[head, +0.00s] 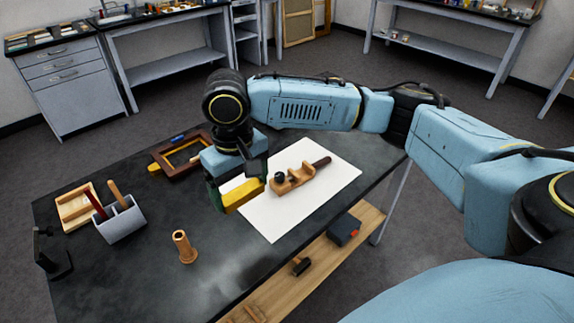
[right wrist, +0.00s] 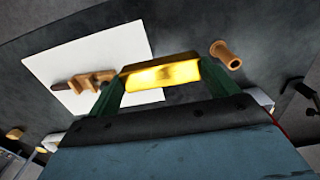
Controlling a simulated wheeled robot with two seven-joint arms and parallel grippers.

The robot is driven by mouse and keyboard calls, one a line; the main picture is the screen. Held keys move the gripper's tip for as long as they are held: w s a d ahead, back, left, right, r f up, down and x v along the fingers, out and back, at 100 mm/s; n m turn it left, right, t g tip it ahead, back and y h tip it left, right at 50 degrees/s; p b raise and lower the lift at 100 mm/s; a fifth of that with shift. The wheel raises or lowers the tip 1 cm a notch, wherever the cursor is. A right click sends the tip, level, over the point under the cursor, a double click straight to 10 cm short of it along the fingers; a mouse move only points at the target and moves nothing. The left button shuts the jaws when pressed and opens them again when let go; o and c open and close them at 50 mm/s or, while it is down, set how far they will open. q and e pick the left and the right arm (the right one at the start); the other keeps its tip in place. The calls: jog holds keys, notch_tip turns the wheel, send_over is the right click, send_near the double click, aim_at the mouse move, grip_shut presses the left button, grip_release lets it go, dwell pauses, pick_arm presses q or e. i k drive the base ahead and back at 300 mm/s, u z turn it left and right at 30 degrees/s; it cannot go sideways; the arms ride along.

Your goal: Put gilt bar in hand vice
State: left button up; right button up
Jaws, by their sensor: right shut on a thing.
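My right gripper (head: 228,203) is shut on the shiny yellow gilt bar (head: 243,197) and holds it at the left edge of the white sheet. In the right wrist view the gilt bar (right wrist: 160,75) spans between the two green fingers. The wooden hand vice (head: 293,181) lies on the white sheet just right of the gripper, with a dark handle toward the upper right. It also shows in the right wrist view (right wrist: 92,80), apart from the bar. My left gripper is not in view.
The white sheet (head: 318,205) lies on the dark table (head: 150,280). A wooden spool-like piece (head: 184,246) stands in front. A grey holder (head: 120,222) with tools, a wooden tray (head: 76,206) and a wooden frame (head: 180,156) sit left and behind. The table's front middle is mostly clear.

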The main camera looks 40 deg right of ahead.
aim_at(301, 175)
jog(key=k, duration=1.15)
jog(key=z, duration=0.7)
jog(key=i, duration=1.35)
jog(key=u, duration=0.7)
